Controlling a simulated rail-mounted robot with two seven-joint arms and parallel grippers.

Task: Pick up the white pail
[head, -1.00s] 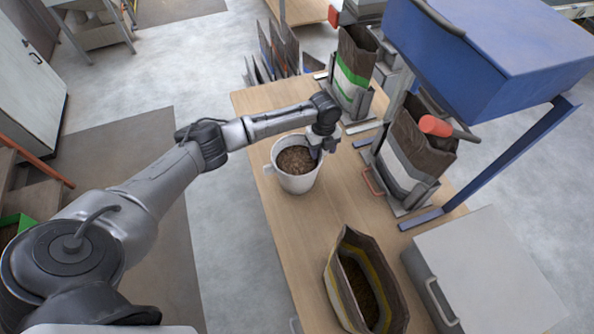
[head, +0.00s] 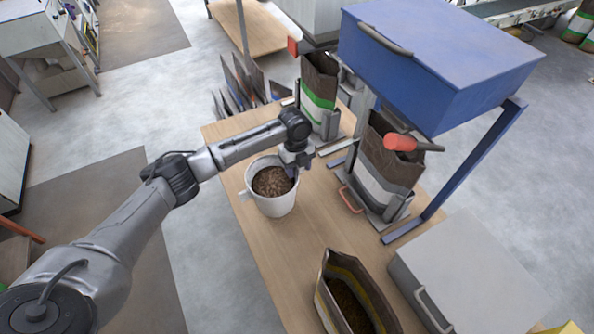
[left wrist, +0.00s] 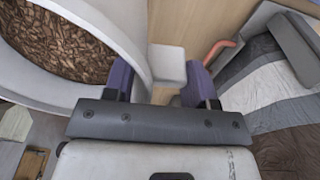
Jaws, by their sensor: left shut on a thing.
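My left gripper (head: 292,172) reaches over the table to the pail's right side. I cannot tell whether the pail's base touches the table. My right gripper is not in view.
An open bag (head: 355,300) stands at the table's near end. A grey box (head: 470,275) is at right. Bare table (head: 265,240) lies nearer than the pail.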

